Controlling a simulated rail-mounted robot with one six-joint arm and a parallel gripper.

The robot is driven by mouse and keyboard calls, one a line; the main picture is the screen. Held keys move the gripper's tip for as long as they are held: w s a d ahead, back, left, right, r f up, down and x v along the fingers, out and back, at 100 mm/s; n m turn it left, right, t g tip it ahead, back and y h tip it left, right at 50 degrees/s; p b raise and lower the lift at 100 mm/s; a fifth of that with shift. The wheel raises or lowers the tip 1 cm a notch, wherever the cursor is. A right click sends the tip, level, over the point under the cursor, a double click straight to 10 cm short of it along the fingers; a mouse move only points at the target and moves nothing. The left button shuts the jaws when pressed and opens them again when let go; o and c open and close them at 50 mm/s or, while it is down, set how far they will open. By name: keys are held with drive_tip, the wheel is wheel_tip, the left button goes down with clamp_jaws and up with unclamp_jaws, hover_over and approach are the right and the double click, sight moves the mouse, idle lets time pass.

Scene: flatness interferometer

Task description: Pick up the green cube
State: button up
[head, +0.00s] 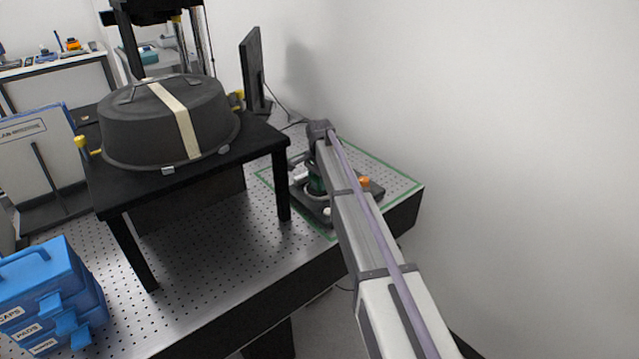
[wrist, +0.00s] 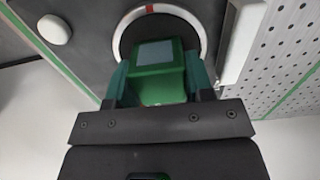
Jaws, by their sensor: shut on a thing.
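The green cube (wrist: 164,88) shows in the wrist view with a grey-blue square on one face. My gripper (wrist: 160,76) is shut on it, with one dark green finger at each side. Behind the cube is a round black area inside a white ring (wrist: 198,22) with a red mark. I cannot tell whether the cube touches it. In the head view, my arm hides most of the gripper; a dark green patch (head: 316,184) shows beside it, and I cannot tell whether this is cube or finger.
A dark plate (head: 312,206) bears a white block (wrist: 243,40), a white knob (wrist: 54,29) and an orange piece (head: 364,182). A black stand (head: 284,150) with a domed cover (head: 135,125) is close on the left. A wall (head: 520,150) rises at right.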

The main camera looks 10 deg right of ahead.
drive_tip(key=shift+c, duration=0.5)
wheel_tip(320, 180, up, 18)
drive_tip(key=p, duration=1.8)
